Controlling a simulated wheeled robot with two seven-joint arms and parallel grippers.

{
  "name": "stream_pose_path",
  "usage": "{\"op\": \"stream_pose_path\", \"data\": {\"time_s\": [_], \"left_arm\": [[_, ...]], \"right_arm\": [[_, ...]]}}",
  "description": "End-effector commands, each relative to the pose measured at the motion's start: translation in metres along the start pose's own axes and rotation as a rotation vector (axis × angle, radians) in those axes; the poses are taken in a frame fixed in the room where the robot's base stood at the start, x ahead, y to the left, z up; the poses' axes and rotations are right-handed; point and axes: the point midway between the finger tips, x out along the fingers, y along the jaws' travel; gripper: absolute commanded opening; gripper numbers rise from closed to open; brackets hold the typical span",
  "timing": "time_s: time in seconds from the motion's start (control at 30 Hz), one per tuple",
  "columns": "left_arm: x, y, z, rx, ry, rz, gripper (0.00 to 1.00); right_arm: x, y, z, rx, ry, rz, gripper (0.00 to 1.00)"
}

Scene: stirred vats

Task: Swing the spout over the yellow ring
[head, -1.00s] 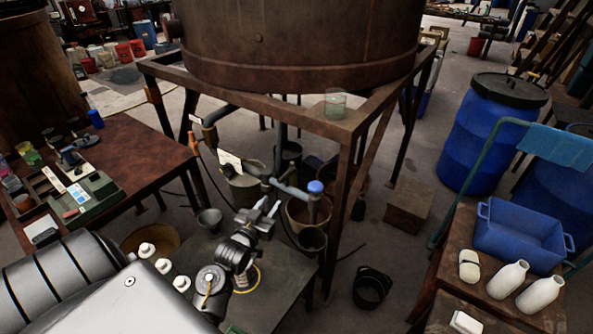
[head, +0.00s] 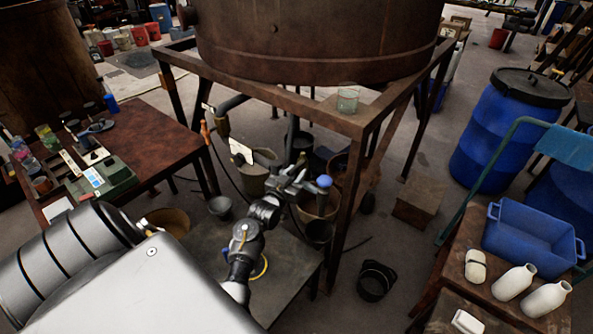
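The spout (head: 321,200) is a dark pipe hanging under the rusty vat, with a blue cap (head: 323,182) on its outer end. The yellow ring (head: 264,268) lies on the low dark table, left of and nearer than the spout's end; my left arm hides most of it. My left gripper (head: 297,180) is at the spout's horizontal pipe, just left of the blue cap. Its fingers overlap the pipe in the picture; I cannot tell whether they touch or grip it. My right gripper is not in view.
The vat's rusty stand (head: 345,215) has a leg just right of the spout. A black bucket (head: 375,281) is on the floor at right. A grey funnel-like cup (head: 221,206) stands left of my gripper.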

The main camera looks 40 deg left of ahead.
Motion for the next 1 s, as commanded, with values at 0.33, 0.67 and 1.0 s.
{"op": "stream_pose_path", "data": {"time_s": [0.33, 0.67, 1.0], "left_arm": [[0.0097, -0.0001, -0.0001, 0.001, 0.001, 0.0, 0.32], [0.0094, -0.0001, 0.0, 0.001, 0.0, -0.001, 0.0], [0.0098, 0.0009, 0.0001, 0.001, 0.0, 0.005, 0.0]], "right_arm": [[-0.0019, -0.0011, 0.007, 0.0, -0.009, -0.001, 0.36], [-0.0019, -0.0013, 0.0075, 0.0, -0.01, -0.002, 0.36], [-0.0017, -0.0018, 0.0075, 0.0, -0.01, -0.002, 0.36]]}}
